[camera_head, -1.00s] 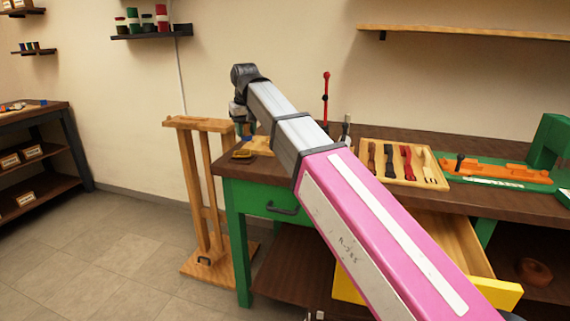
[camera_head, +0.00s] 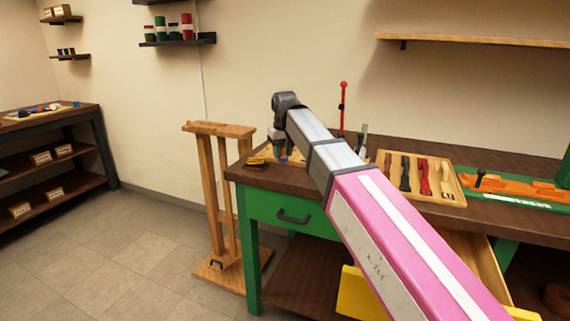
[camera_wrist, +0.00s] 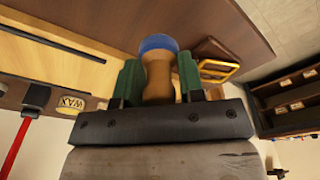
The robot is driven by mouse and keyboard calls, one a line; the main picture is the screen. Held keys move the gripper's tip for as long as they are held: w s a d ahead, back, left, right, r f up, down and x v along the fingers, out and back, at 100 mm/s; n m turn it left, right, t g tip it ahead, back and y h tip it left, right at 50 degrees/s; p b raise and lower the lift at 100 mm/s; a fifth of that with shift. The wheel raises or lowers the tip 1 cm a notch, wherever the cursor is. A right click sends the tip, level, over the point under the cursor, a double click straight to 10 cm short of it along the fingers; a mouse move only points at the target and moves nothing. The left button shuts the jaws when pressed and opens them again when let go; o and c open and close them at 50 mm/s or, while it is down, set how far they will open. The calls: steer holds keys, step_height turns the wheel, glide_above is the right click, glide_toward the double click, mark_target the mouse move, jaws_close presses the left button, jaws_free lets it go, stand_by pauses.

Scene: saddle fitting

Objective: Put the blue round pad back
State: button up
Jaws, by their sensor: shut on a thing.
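The blue round pad (camera_wrist: 158,43) shows in the wrist view as a blue disc at the far end of a tan wooden handle (camera_wrist: 158,82). My gripper (camera_wrist: 158,76) has its green fingers shut on that handle, one on each side. The pad sticks out past the fingertips. Its face is turned away from the wrist camera. In the head view my gripper (camera_head: 280,150) is over the left end of the green workbench (camera_head: 225,172). The pad cannot be made out clearly there, and the gap below it is hard to judge.
A yellow-framed brown item (camera_head: 257,162) lies near the bench's left edge. A red post (camera_head: 343,105) stands behind my arm. A tool tray (camera_head: 455,196) lies to the right. A wooden stand (camera_head: 215,200) is left of the bench. A dark bench (camera_head: 85,112) stands far left; floor between is clear.

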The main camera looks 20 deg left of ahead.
mark_target(285, 172)
steer(key=shift+w+d+f, duration=0.3)
steer(key=shift+w+f, duration=0.05)
steer(key=shift+w, duration=0.15)
steer(key=shift+f, duration=2)
steer(key=shift+f, duration=0.1)
steer(key=o, duration=0.9)
steer(key=r, duration=0.4)
steer(key=s+r, duration=0.1)
steer(key=r, duration=0.3)
steer(key=d+r, duration=0.1)
steer(key=r, duration=0.3)
steer(key=shift+s+r, duration=0.1)
steer(key=shift+s, duration=0.15)
